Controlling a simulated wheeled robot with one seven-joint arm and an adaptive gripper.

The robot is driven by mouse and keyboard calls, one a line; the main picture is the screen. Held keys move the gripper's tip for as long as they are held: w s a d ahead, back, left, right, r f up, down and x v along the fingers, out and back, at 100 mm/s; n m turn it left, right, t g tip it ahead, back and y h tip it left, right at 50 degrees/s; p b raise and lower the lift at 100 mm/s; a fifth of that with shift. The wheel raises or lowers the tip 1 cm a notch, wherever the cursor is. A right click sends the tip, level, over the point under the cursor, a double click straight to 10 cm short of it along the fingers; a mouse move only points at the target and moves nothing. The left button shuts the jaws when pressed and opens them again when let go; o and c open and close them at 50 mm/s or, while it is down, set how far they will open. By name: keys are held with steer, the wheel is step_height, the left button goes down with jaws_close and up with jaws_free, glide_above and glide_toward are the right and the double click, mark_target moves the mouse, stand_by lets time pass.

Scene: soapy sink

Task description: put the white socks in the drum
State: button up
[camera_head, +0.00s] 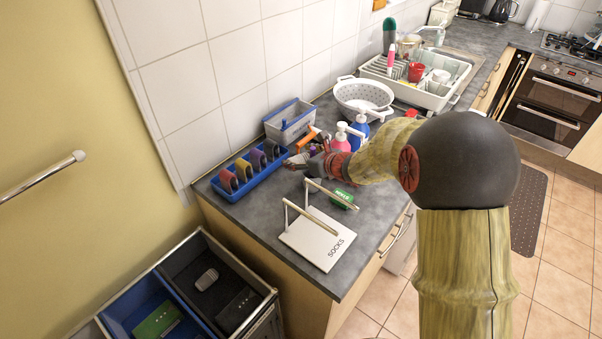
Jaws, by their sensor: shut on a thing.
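My gripper (299,172) reaches left over the grey counter, just right of a blue tray (236,193). It is shut on a small pale thing (299,158), partly hidden by the fingers; I cannot tell whether this is the white socks. The tray holds several rounded coloured items in a row, possibly rolled socks. A white board (317,239) marked SOCKS, with two raised bars, lies near the counter's front corner, below my gripper. I cannot make out a drum in this view.
Close behind my gripper stand a blue pump bottle (359,132), a pink one (342,143) and a grey caddy (290,121). A colander (363,97) and dish rack (447,96) stand farther back. An open bin (172,262) is at lower left.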

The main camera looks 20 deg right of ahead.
mark_target(300, 177)
steer(key=shift+f+b, duration=0.85)
steer(key=shift+f, duration=1.65)
steer(key=shift+f, duration=0.1)
steer(key=o, duration=0.7)
steer(key=shift+f, duration=0.1)
steer(key=shift+c, duration=0.2)
steer(key=o, duration=0.5)
